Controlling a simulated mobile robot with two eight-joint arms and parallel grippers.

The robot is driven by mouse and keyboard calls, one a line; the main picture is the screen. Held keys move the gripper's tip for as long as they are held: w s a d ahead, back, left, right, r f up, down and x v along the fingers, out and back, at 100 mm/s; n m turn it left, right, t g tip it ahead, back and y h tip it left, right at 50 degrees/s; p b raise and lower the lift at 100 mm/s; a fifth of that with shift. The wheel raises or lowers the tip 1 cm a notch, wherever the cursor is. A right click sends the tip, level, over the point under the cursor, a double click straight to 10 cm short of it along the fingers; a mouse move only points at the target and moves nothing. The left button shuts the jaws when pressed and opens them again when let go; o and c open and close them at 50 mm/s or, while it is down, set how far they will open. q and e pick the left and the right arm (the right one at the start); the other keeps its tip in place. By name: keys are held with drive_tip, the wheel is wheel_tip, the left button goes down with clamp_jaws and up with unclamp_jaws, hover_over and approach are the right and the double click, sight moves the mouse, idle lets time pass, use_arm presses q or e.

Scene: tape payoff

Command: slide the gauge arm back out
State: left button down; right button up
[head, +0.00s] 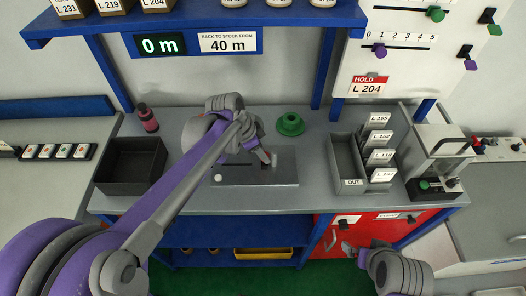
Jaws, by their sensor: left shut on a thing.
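A grey gauge plate (285,180) lies on the bench in the middle, with a dark slot and a white round knob (217,177) at its left end. My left gripper (266,157) reaches down over the plate's back edge and is shut on a small part there, which I take to be the gauge arm. My arm and fingers hide most of that part; a bit of red shows at the fingertips. My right gripper (352,250) is low at the right, in front of the red cabinet, apart from the plate; its jaws are too small to read.
A green spool (290,124) stands behind the plate. A black bin (132,166) and a dark red bottle (147,118) are on the left. A grey OUT tray (345,160), labelled cards (381,137) and a framed device (437,150) stand on the right. A blue shelf (190,22) overhangs the back.

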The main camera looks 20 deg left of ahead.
use_arm(q)
drive_tip(key=s+a, duration=0.1)
drive_tip(key=a, duration=0.2)
drive_tip(key=s+a, duration=0.1)
drive_tip(key=a, duration=0.3)
drive_tip(key=s+a, duration=0.1)
drive_tip(key=a, duration=0.3)
drive_tip(key=shift+d, duration=0.1)
drive_tip(key=c, duration=0.5)
unclamp_jaws()
drive_tip(key=shift+c, duration=0.2)
drive_tip(key=shift+r, duration=0.1)
drive_tip(key=v, duration=1)
drive_tip(key=shift+s+r+p, duration=0.15)
drive_tip(key=shift+r+p, duration=0.15)
drive_tip(key=shift+p, duration=0.05)
